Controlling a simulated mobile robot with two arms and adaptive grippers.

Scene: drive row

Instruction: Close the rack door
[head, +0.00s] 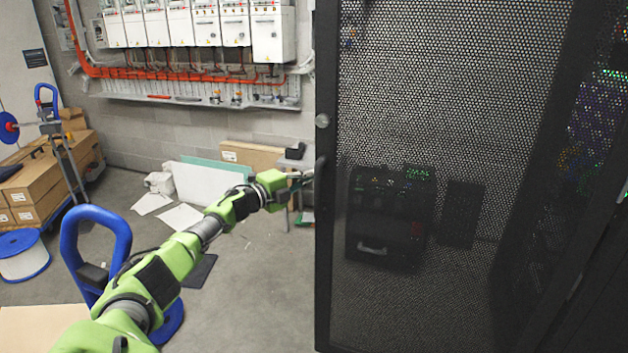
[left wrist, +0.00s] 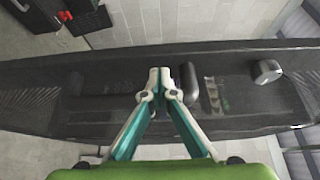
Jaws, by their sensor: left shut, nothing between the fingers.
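The rack door (head: 440,130) is a black perforated mesh panel filling the right half of the head view. It stands open, with its free edge on the left and the rack (head: 600,130) with small coloured lights behind its right side. A dark handle (head: 320,170) and a round lock knob (head: 322,120) sit on the free edge; the knob also shows in the left wrist view (left wrist: 266,71). My left gripper (head: 308,177) is shut and empty, its tips close to the door's free edge beside the handle. I cannot tell whether they touch. My right gripper is not in view.
Through the mesh I see a dark equipment unit (head: 385,215). Blue hand-truck frames (head: 95,240), cardboard boxes (head: 45,180) and a cable spool (head: 22,255) stand at left. White panels (head: 210,183) lean at the back wall.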

